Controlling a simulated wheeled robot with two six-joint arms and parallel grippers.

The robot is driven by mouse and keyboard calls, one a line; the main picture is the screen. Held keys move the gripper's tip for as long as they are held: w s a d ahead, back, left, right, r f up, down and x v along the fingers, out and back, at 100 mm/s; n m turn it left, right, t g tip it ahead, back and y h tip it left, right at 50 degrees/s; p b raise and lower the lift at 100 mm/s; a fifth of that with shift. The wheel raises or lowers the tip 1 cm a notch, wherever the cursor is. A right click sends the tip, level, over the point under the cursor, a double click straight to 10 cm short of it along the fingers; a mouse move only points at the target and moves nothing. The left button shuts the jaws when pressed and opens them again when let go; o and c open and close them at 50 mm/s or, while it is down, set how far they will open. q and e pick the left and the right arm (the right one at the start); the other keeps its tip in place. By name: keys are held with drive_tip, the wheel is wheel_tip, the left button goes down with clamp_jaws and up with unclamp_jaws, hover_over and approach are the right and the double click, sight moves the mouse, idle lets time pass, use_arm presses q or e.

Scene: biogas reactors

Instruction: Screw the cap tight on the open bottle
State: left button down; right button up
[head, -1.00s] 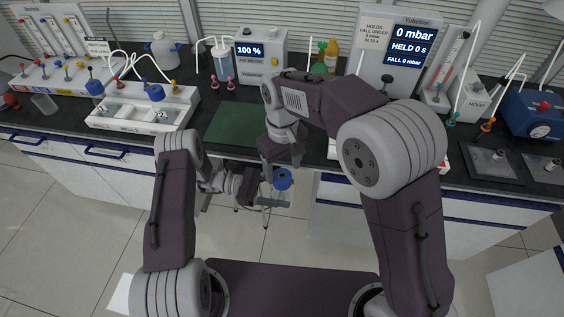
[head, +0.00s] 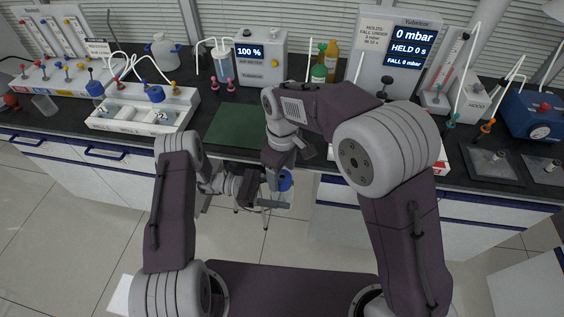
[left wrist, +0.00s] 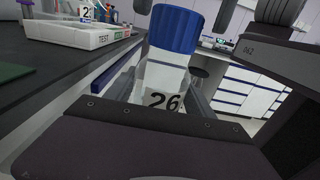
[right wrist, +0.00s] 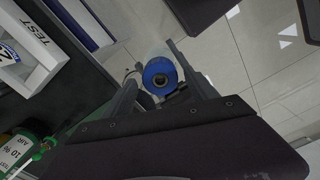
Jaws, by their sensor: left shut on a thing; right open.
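A clear bottle (left wrist: 158,88) with label 26 stands upright in my left gripper (head: 268,202), in front of the bench and above the floor. The left gripper is shut on the bottle's body. A blue cap (left wrist: 174,28) sits on the bottle's mouth; how tightly cannot be told. The cap also shows in the head view (head: 286,181), partly hidden by my right gripper (head: 279,176). In the right wrist view the cap (right wrist: 160,64) appears from above, with a dark centre, between the open right fingers. I cannot see contact between those fingers and the cap.
The black bench (head: 205,112) runs behind the grippers. A green mat (head: 240,126) lies bare near its edge. A pressure unit (head: 392,70) stands at the right.

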drive_tip(key=shift+f, duration=1.25)
drive_tip(key=c, duration=1.5)
drive_tip(key=o, duration=1.6)
drive_tip(key=shift+o, duration=0.2)
drive_tip(key=shift+r, duration=0.1)
wheel_tip(320, 180, up, 12)
